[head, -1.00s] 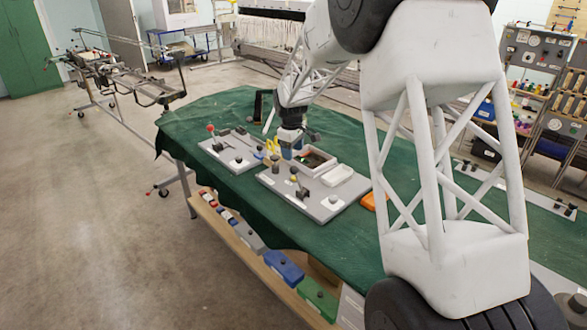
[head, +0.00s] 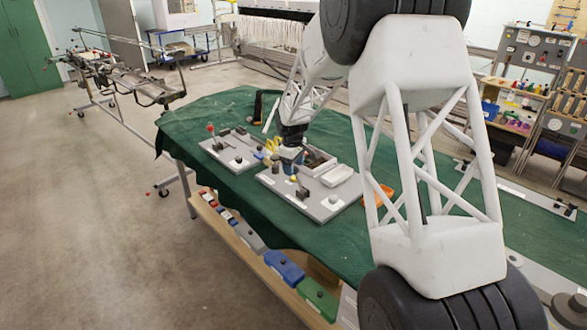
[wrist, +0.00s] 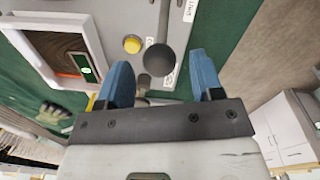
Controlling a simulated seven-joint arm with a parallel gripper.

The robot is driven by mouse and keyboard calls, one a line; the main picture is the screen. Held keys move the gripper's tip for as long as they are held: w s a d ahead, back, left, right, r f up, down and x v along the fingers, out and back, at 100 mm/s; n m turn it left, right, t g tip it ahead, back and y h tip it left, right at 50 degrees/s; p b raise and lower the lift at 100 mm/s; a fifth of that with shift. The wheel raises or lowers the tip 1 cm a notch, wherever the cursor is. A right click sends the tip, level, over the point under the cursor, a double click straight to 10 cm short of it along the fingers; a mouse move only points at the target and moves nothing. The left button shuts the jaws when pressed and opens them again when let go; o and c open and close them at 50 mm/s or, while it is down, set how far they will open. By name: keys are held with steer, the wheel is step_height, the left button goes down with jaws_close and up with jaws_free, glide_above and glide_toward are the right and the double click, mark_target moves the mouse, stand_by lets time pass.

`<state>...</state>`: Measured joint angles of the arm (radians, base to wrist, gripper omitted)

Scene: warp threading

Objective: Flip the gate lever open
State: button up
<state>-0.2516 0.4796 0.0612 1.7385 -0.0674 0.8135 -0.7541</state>
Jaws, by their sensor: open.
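A lever with a dark round knob (wrist: 158,60) on a grey stem stands on a grey board (wrist: 205,22) in the wrist view. The knob shows between the two blue fingers of my gripper (wrist: 160,72), which are open and apart; contact is not visible. In the head view my gripper (head: 291,157) is low over the back of the grey board (head: 322,209), just behind a small lever (head: 302,192). A yellow button (wrist: 132,44) is beside the dark knob. I cannot read the labels well enough to confirm which lever is the gate lever.
A framed tray (wrist: 88,28) lies left of the knob in the wrist view. A white tray (head: 338,175) is on the board's right. Another board (head: 228,152) with a red-knobbed lever is to the left. The green-covered table (head: 190,119) is clear at its far left.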

steer(key=shift+f, duration=0.7)
jaws_close()
